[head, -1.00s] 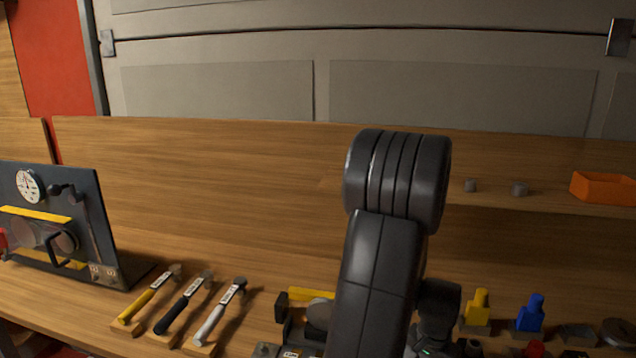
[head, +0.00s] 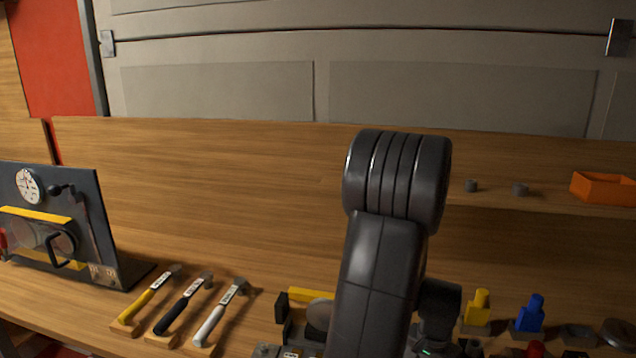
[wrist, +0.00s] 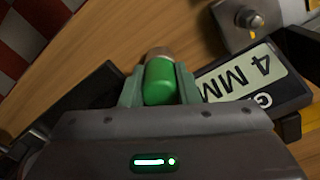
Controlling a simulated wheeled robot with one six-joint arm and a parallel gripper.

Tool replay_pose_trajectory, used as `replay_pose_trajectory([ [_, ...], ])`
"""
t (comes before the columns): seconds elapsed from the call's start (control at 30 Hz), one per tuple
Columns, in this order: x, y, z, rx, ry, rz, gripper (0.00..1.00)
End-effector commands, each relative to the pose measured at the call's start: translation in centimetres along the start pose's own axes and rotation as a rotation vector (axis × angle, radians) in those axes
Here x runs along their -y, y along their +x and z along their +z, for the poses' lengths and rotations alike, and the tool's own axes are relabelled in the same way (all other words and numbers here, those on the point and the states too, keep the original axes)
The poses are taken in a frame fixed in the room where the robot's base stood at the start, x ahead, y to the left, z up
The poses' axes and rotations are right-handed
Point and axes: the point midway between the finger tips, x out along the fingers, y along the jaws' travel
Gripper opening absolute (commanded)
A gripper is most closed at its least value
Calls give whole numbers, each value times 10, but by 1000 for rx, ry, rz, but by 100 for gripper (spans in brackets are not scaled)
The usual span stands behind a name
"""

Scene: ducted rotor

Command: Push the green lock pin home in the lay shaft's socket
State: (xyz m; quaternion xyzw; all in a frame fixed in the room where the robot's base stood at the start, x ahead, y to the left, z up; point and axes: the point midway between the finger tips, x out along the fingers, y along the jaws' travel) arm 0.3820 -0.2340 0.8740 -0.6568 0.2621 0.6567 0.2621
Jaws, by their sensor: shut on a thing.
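The green lock pin (wrist: 160,82) is between the fingers of my gripper (wrist: 158,88) in the wrist view. The fingers are shut on its sides, and its far end carries a brownish, blunt tip. I cannot tell whether that tip touches anything. The lay shaft's socket cannot be made out in either view. In the head view my arm covers the middle of the bench, and the gripper and pin are hidden behind it. Part of a dark fixture with a yellow bar (head: 312,294) shows left of my arm.
A "4 MM" label plate (wrist: 252,80) and a metal block with a bolt (wrist: 245,18) are close right of the pin. Hammers (head: 185,305) lie left. A yellow piece (head: 478,307) and blue piece (head: 529,313) stand right. An orange bin (head: 603,188) is on the shelf.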

Motion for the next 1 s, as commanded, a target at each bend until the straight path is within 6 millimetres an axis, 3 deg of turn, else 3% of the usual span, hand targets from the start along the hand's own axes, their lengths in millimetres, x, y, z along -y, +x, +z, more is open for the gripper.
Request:
replay_pose_trajectory([
  [1.0,0,-12,0,-1,0,0,0],
])
